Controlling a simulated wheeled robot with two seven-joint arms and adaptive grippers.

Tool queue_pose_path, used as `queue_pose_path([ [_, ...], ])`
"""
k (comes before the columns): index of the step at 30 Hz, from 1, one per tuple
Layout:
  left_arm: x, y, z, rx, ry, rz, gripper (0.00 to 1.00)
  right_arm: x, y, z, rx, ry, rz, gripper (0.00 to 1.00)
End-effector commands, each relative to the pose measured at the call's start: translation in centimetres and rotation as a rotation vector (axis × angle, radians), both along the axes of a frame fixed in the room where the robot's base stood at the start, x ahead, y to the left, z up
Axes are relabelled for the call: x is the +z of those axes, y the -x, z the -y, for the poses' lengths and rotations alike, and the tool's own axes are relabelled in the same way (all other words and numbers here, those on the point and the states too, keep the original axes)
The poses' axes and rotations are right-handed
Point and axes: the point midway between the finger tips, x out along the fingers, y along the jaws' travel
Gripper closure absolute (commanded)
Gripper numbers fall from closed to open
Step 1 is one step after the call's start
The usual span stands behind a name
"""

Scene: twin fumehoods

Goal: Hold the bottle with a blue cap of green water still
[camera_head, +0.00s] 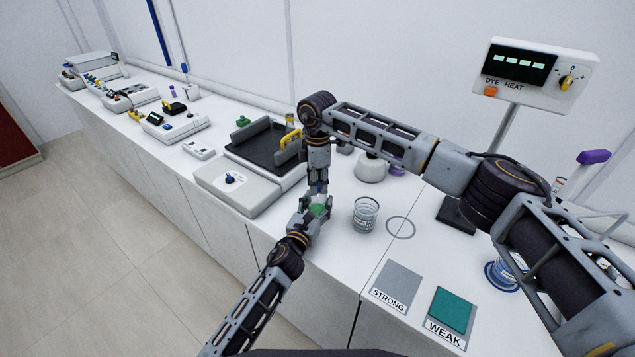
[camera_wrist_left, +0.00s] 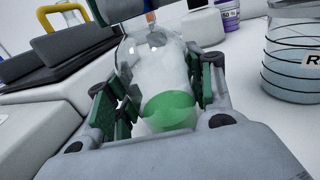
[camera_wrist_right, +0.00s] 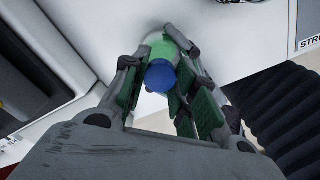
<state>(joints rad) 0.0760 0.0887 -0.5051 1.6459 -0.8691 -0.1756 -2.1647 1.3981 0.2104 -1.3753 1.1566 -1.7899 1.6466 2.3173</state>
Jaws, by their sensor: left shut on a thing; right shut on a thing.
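The bottle of green water (camera_head: 319,209) is above the counter's front edge, left of a glass beaker. In the left wrist view, the clear rounded bottle (camera_wrist_left: 150,65) has green water in its lower part. My left gripper (camera_head: 304,213) is shut on the bottle's sides from the front, one finger on each side (camera_wrist_left: 158,95). My right gripper (camera_head: 319,188) points down from above and is shut on the upper bottle. In the right wrist view, the blue cap (camera_wrist_right: 159,76) lies between its fingers (camera_wrist_right: 158,50). The exact contact of the right fingers is partly hidden.
The beaker (camera_head: 366,216) stands close right of the bottle, beside a ring mark (camera_head: 400,228). STRONG (camera_head: 398,284) and WEAK (camera_head: 451,310) pads lie at right front. A black-topped device (camera_head: 262,146) is left. The DYE HEAT box (camera_head: 540,75) stands at the back right.

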Motion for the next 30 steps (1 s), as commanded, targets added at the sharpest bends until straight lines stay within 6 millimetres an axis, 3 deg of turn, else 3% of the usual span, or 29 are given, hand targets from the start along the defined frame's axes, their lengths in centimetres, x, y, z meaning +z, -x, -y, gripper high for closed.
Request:
queue_pose_path([
  [30,-0.02,0.03,0.04,-0.001,0.0,0.0,1.0,0.07,0.01,-0.08,0.797,-0.001,0.0,1.0],
])
